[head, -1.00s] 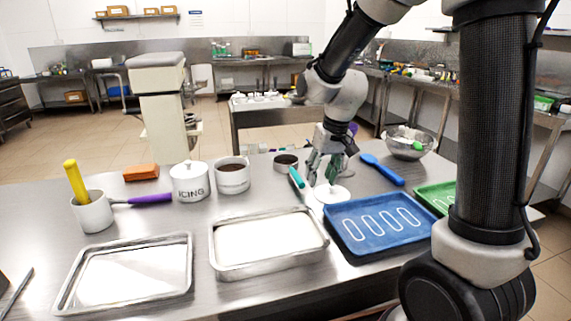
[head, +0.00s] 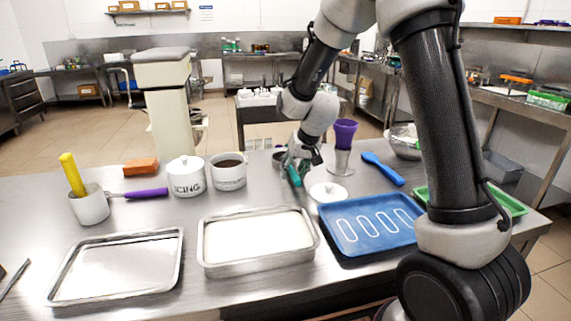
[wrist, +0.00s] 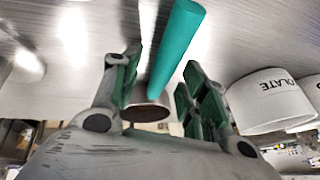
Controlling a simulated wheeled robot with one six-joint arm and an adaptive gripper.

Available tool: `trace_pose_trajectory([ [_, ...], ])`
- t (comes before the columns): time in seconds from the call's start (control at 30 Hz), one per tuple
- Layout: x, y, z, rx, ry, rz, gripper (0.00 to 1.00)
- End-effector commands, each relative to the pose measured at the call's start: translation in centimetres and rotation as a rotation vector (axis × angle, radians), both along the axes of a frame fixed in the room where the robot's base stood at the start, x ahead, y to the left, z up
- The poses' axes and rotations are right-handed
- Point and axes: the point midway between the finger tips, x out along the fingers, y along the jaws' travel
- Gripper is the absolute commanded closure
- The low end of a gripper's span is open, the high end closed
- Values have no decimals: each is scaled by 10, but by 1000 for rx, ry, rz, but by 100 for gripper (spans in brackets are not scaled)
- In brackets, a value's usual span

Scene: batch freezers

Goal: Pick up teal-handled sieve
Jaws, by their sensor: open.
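The sieve's teal handle (head: 294,176) shows in the head view below my gripper, toward the back of the steel table. Its metal cup (head: 279,158) is partly hidden behind my gripper. In the wrist view the teal handle (wrist: 178,48) runs between my fingers, and the dark round cup (wrist: 147,108) shows at its lower end. My gripper (wrist: 160,85) is open, with green-padded fingers on either side of the handle. A gap shows between the handle and the fingers. In the head view my gripper (head: 300,160) is right at the handle.
A white lid (head: 328,192) lies just right of the handle. A white pot (head: 228,171) and icing pot (head: 187,177) stand left. A purple-topped tool (head: 343,145) and blue spoon (head: 384,169) are right. A blue tray (head: 352,247) and metal pan (head: 258,266) lie in front.

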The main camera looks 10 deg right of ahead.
Motion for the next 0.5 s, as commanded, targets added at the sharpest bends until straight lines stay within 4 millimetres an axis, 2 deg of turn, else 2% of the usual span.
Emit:
trace_pose_trajectory([
  [0.23,1,1,-2,0,0,0,57],
  [0.27,1,1,-2,0,-1,0,60],
  [0.47,1,1,-2,0,-1,0,97],
  [0.5,1,0,-2,0,-1,0,100],
])
